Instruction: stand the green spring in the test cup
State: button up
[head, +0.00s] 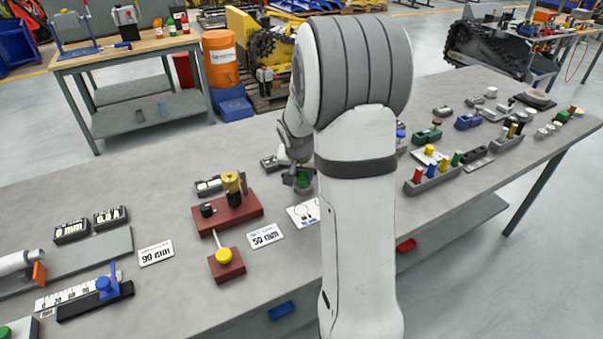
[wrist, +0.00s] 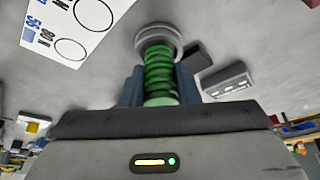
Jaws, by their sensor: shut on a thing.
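The green spring (wrist: 160,75) is between the two fingers of my gripper (wrist: 160,88), which is shut on it. In the wrist view its far end meets a round grey metal cup (wrist: 174,38), which looks like the test cup. The spring is lined up with the cup's round opening; I cannot tell how far its end is inside. In the head view the green spring (head: 304,180) shows small at my gripper (head: 298,179), just above the bench and left of my arm. The cup cannot be made out there, and my arm hides part of this area.
A white card with circles (head: 303,213) lies in front of my gripper. A dark red stand (head: 228,213) and a 50 mm card (head: 265,236) are to the left. A grey block with coloured pegs (head: 434,180) is to the right. A dark block (wrist: 200,56) stands close to the cup.

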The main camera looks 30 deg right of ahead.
jog(key=shift+f+b, duration=0.5)
jog(key=shift+f, duration=0.05)
jog(key=o, duration=1.6)
jog(key=shift+c, duration=0.2)
jog(key=shift+r, duration=0.1)
jog(key=shift+r+p, duration=2)
jog(key=shift+r, duration=1.45)
